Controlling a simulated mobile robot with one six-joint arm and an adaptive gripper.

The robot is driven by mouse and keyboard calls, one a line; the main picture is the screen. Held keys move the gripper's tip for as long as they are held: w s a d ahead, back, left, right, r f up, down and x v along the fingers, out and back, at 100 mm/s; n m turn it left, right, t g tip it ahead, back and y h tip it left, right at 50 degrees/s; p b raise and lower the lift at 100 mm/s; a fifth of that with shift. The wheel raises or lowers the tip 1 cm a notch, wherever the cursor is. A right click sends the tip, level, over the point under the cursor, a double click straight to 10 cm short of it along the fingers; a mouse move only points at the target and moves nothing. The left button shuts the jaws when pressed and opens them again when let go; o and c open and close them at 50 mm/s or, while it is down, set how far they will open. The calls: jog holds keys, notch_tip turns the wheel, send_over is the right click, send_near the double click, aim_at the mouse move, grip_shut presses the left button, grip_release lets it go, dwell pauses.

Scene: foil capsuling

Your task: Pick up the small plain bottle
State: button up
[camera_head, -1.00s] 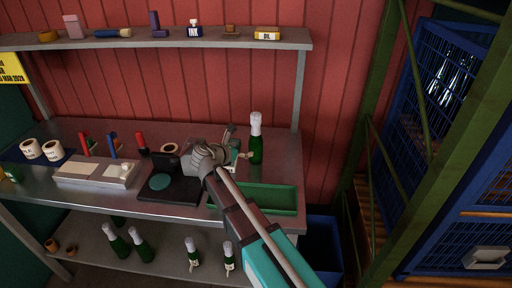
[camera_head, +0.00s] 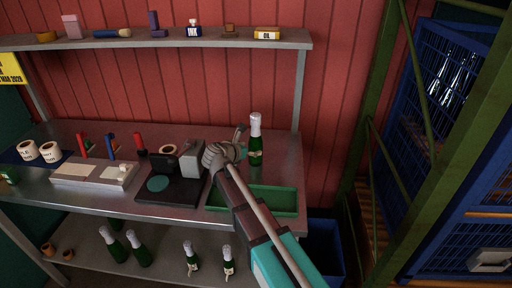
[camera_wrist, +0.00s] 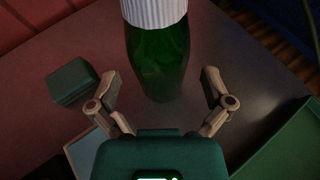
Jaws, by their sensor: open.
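A green glass bottle (camera_head: 256,146) with a white top stands upright at the right rear of the bench. In the wrist view the same bottle (camera_wrist: 158,55) shows bare dark green glass below a ribbed white top, with no label on the visible side. My gripper (camera_wrist: 160,84) is open and empty, low over the bench. Its two fingers point toward the bottle, one to either side, with gaps on both sides. In the head view my wrist hides part of the gripper.
A green tray (camera_head: 225,207) lies under my arm at the bench's front right. A black device (camera_head: 150,196) stands to the left. A small dark green block (camera_wrist: 72,82) sits left of the bottle. Several bottles (camera_head: 138,247) stand on the lower shelf, and the upper shelf (camera_head: 150,43) overhangs behind.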

aim_at(251, 142)
jog(key=shift+b+x, duration=0.45)
jog(key=shift+x, duration=1.2)
jog(key=shift+c, duration=0.3)
jog(key=c, duration=1.1)
jog(key=shift+a+r, duration=0.1)
notch_tip(251, 142, up, 3)
jog(key=p, duration=0.2)
jog(key=shift+f+p, duration=0.25)
jog(key=shift+p, duration=0.15)
jog(key=s+a+r+p, duration=0.1)
jog(key=s+r+p, duration=0.2)
jog(key=s, duration=0.1)
jog(key=s+a+r+p, duration=0.1)
jog(key=s+r+p, duration=0.3)
jog(key=s, duration=0.1)
jog(key=s+a+r+p, duration=0.1)
jog(key=s+r+p, duration=0.2)
jog(key=s, duration=0.1)
jog(key=shift+s+a+r, duration=0.15)
jog(key=shift+s+a, duration=0.1)
jog(key=shift+s, duration=0.05)
